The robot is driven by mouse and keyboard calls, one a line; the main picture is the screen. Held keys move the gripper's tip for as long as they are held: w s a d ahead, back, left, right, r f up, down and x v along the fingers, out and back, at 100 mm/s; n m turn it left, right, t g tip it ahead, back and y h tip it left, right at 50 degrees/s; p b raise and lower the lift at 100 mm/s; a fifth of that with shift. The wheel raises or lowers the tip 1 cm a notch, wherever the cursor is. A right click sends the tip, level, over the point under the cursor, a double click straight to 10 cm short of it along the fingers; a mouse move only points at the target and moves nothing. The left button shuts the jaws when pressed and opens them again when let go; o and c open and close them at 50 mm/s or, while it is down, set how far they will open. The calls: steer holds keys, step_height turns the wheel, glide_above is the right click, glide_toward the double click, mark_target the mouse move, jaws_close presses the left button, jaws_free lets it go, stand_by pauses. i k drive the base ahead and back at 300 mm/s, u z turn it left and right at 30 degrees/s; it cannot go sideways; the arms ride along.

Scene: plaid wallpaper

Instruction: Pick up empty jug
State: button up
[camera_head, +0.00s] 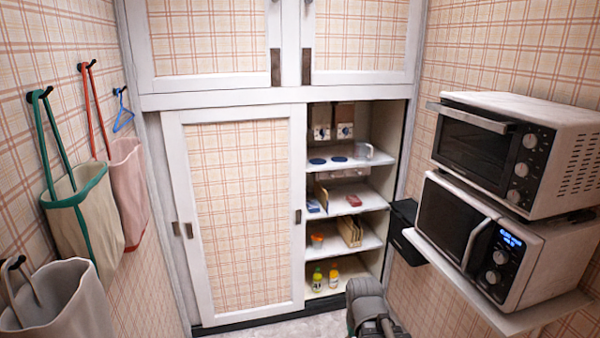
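A small clear jug (363,151) stands upright at the right end of the top open shelf (385,158) in the cupboard. It looks see-through and no contents can be made out. Two dark blue round discs lie to its left on the same shelf. A dark grey part of my arm shows at the bottom edge, right of centre, well below and apart from the jug. No gripper fingers can be seen.
A sliding door (235,210) covers the cupboard's left part. Lower shelves hold boxes, an orange bowl (317,239) and bottles (318,280). A microwave (470,240) and a toaster oven (500,150) jut out at right. Bags (80,215) hang at left.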

mark_target(362, 145)
steer(key=z, duration=0.05)
steer(key=i, duration=0.9)
steer(key=z, duration=0.05)
